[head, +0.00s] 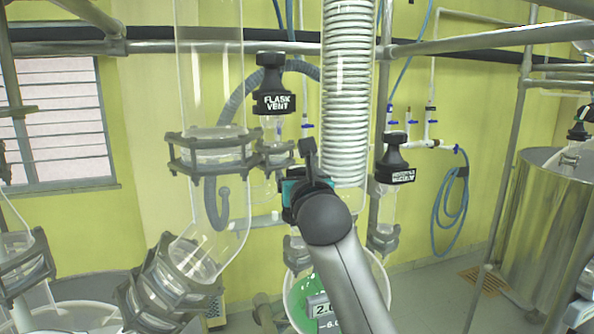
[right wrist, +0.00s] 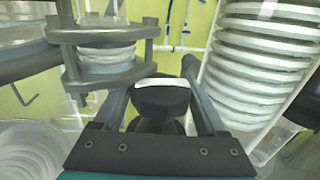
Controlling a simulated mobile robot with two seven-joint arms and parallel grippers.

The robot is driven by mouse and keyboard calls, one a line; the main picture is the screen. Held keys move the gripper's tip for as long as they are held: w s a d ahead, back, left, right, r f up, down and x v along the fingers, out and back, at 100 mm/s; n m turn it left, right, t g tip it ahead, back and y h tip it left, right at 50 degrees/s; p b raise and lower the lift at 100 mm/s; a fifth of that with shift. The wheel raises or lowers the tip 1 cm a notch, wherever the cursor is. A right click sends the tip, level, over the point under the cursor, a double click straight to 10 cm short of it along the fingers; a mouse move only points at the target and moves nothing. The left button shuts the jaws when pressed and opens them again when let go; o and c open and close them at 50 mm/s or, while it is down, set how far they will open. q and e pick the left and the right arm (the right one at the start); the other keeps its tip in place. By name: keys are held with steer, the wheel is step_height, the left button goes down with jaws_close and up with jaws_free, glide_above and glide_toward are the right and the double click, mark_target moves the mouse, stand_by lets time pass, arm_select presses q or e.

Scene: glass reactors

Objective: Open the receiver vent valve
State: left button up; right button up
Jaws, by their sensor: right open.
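My right gripper (head: 308,160) is near the lower left edge of the coil condenser in the head view, mostly hidden by its own wrist. In the right wrist view its open fingers (right wrist: 158,78) stand on either side of a black valve knob (right wrist: 161,100); contact cannot be told. No label shows on this knob from here. In the head view, a black valve (head: 273,95) labelled FLASK VENT stands up and left of the gripper. Another black valve (head: 395,165) with a white label, too small to read surely, is to the right. My left gripper is out of view.
The glass coil condenser (head: 347,90) stands close beside the gripper. Clamped glass joints (head: 211,152) are on the left. A steel vessel (head: 545,220) stands at right.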

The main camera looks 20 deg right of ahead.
steer(key=shift+c, duration=0.3)
steer(key=c, duration=1)
steer(key=shift+w+n+y, duration=0.1)
steer(key=shift+n+y, duration=0.7)
steer(key=shift+y, duration=0.3)
steer(key=shift+a+n+y, duration=0.2)
steer(key=shift+n+y, duration=0.4)
steer(key=shift+y, duration=0.4)
steer(key=shift+a+n+y, duration=0.2)
steer(key=shift+n+y, duration=0.4)
steer(key=shift+y, duration=0.4)
steer(key=shift+a+r+n+g+y, duration=0.15)
steer(key=shift+n+g+y, duration=0.3)
steer(key=shift+n+y, duration=0.45)
steer(key=shift+a+f+n+g+y, duration=0.1)
steer(key=shift+a+n+g+y, duration=0.3)
steer(key=shift+y, duration=0.8)
steer(key=shift+s+n+g+y, duration=0.25)
steer(key=shift+n+g+y, duration=0.3)
steer(key=shift+n+y, duration=0.2)
steer(key=o, duration=1.1)
steer(key=shift+c, duration=0.2)
